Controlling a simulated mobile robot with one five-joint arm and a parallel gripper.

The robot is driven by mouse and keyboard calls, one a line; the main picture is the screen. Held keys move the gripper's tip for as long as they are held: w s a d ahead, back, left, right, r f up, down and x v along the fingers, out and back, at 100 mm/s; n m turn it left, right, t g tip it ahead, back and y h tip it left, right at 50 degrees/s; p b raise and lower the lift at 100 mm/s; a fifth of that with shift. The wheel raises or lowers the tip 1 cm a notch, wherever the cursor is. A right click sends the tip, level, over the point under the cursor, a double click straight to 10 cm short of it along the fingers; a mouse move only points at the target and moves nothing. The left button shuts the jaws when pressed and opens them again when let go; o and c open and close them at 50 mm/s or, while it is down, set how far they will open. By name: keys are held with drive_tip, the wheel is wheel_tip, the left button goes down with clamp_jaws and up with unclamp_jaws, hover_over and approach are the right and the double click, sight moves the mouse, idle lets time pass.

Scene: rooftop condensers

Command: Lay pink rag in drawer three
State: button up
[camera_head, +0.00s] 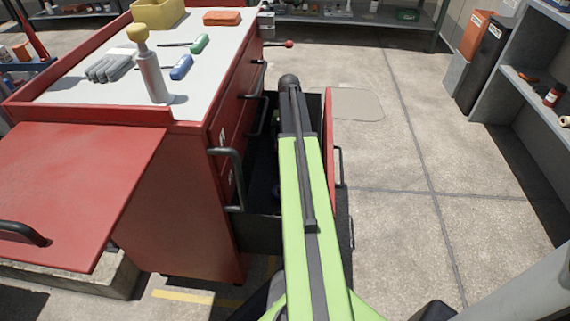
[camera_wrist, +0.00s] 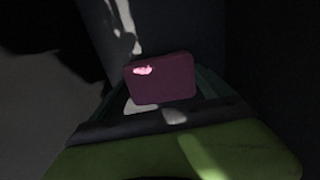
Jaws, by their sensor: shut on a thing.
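The pink rag (camera_wrist: 160,88) shows in the wrist view as a dark pink folded block with a small bright lit patch. My gripper (camera_wrist: 160,104) is shut on it. In the head view an open drawer (camera_head: 329,130) with a red front and dark inside sticks out to the right of the red cabinet (camera_head: 185,200). My arm reaches down over this drawer and hides much of its inside. The gripper and rag are hidden in the head view. The wrist view is dark, and I cannot tell whether the rag touches the drawer floor. The drawer number is not readable.
On the cabinet top are a grey bottle with a yellow cap (camera_head: 152,75), grey gloves (camera_head: 108,68), blue and green screwdrivers, an orange block (camera_head: 222,17) and a yellow bin (camera_head: 157,12). A red panel (camera_head: 70,185) juts left. Concrete floor right is clear.

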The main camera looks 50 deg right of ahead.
wheel_tip(320, 180, down, 5)
drive_tip(key=b, duration=0.3)
drive_tip(key=shift+b, duration=0.4)
drive_tip(key=shift+r, duration=0.15)
drive_tip(key=o, duration=1.1)
wheel_tip(320, 180, up, 12)
drive_tip(key=p, duration=1.2)
drive_tip(key=shift+r+p, duration=0.15)
drive_tip(key=shift+p, duration=0.2)
